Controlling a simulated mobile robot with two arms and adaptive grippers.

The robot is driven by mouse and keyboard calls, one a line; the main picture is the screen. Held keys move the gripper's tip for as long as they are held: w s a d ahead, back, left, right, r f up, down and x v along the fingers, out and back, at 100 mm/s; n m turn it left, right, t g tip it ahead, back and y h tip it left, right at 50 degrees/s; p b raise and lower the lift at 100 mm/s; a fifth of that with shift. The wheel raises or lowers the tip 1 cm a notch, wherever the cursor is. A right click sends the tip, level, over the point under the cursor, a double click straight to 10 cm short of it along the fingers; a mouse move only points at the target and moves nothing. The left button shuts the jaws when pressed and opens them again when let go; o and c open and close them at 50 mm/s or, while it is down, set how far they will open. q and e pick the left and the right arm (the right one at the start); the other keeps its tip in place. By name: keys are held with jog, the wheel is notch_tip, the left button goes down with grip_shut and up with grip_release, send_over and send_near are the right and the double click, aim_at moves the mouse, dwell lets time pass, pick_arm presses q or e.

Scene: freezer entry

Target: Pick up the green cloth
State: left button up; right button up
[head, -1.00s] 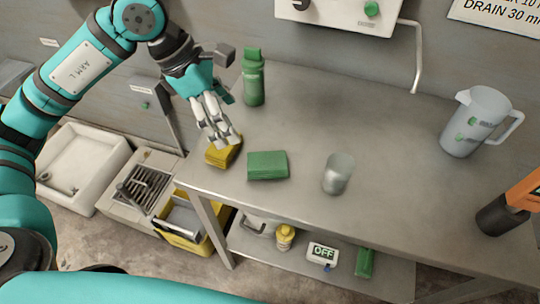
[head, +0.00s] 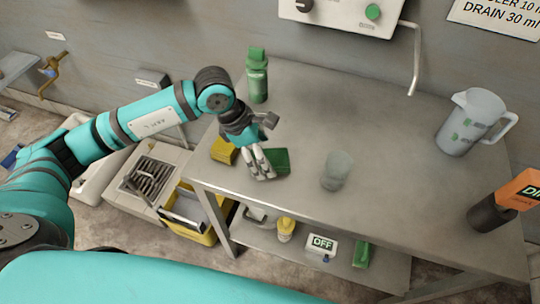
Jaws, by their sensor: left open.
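The green cloth (head: 280,158) is a folded pad lying on the metal table, left of its middle. My left gripper (head: 262,176) is over the cloth's left part, fingers pointing down, and hides that part. Its fingers are open; I cannot tell whether they touch the cloth. A yellow cloth (head: 222,151) lies just left of the gripper. My right gripper is not in view.
A green bottle (head: 257,76) stands behind the gripper. A clear cup (head: 337,170) stands to the right of the cloth. A clear jug (head: 470,122) and an orange-and-black object (head: 500,207) are at the right. The table (head: 400,150) is bare between cup and jug.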

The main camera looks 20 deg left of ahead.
pick_arm(q)
jog(key=shift+x, duration=1.1)
jog(key=c, duration=1.3)
jog(key=shift+o, duration=0.2)
jog(key=shift+r, duration=0.15)
jog(key=shift+r+b, duration=0.35)
jog(key=shift+r, duration=0.25)
jog(key=shift+b+v, duration=0.65)
jog(key=shift+v, duration=0.35)
jog(key=s+a+r+b, duration=0.1)
jog(key=s+a+b, duration=0.4)
jog(key=s+a, duration=0.5)
jog(key=shift+s+a+r, duration=0.35)
jog(key=shift+a+r, duration=0.05)
jog(key=shift+a, duration=0.05)
